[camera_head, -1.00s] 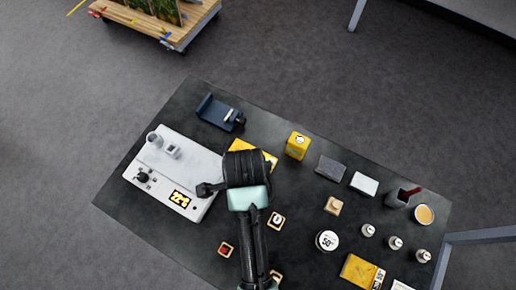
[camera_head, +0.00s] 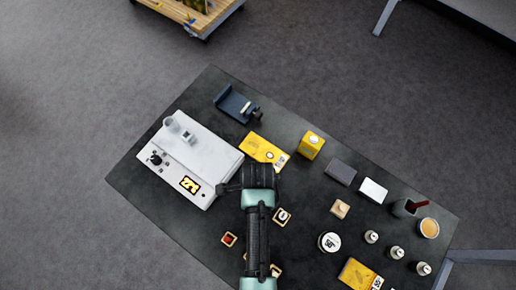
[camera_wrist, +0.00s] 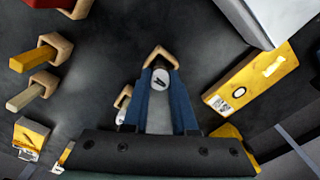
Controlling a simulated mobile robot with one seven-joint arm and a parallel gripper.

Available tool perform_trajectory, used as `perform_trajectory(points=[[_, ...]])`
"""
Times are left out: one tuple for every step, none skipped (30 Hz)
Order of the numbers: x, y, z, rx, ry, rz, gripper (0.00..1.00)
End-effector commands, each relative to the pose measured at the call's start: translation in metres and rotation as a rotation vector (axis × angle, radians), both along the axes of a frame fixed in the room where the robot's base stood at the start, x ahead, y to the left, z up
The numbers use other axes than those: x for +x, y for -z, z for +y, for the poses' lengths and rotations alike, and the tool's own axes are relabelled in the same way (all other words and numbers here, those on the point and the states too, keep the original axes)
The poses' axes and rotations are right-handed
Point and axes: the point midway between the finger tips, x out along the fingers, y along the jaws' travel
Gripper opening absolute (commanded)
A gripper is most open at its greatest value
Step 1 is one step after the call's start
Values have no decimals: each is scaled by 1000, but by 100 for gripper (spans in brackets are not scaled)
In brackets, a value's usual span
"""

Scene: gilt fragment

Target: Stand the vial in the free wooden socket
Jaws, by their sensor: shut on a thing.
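The vial (camera_wrist: 160,79) is between my gripper's blue fingers (camera_wrist: 160,88) in the wrist view, its white, dark-marked end showing near the fingertips. My gripper is shut on it. A wooden socket (camera_wrist: 158,56) lies just past the fingertips, lined up with the vial. I cannot tell whether the vial is inside it or above it. In the head view my arm hides the vial and this socket. Another socket (camera_head: 281,216) with a white-marked top stands close by; it also shows beside the fingers (camera_wrist: 122,104).
A white device (camera_head: 202,150) and a yellow box (camera_head: 264,151) lie on the other side. Small white-topped bottles (camera_head: 396,252) stand at the right. Dark table is clear around the near left.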

Motion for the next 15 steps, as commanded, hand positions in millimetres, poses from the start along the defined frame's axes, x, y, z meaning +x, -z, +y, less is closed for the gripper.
perform_trajectory(points=[[0, 2, 0, 0, 0, 0, 0], [0, 3, 0, 0, 0, 0, 0], [0, 4, 0, 0, 0, 0, 0], [0, 3, 0, 0, 0, 0, 31], [0, 3, 0, 0, 0, 0, 36], [0, 3, 0, 0, 0, 0, 44], [0, 3, 0, 0, 0, 0, 49], [0, 3, 0, 0, 0, 0, 54], [0, 3, 0, 0, 0, 0, 55], [0, 3, 0, 0, 0, 0, 55], [0, 3, 0, 0, 0, 0, 55], [0, 3, 0, 0, 0, 0, 55], [0, 3, 0, 0, 0, 0, 55], [0, 3, 0, 0, 0, 0, 55], [0, 3, 0, 0, 0, 0, 55]])
